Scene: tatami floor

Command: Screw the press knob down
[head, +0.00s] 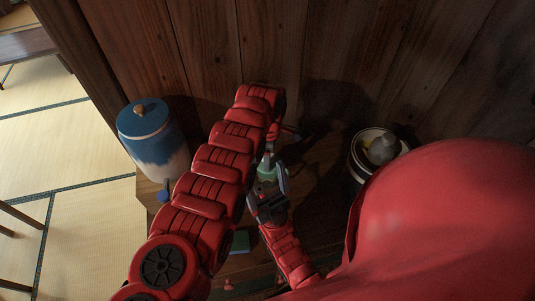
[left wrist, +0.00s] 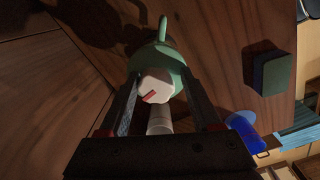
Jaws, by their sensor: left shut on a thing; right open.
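In the left wrist view, a white faceted knob (left wrist: 155,86) with a red mark sits against a pale green body (left wrist: 178,62). I take it for the press knob. My left gripper (left wrist: 160,78) is shut on it, one finger on each side. A pale cylinder (left wrist: 160,120) shows nearer the palm. In the head view, a small green part (head: 267,170) shows beside my left arm, and the knob is hidden. My right gripper (head: 271,180) is open, its fingers close to the green part; I cannot tell whether they touch it. The left gripper is mostly hidden by its arm.
A blue and white lidded jar (head: 150,135) stands on the left. A white pot (head: 365,150) with a grey item stands on the right. A green block (head: 240,242) lies on the dark wooden top. A plank wall (head: 340,45) closes the back.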

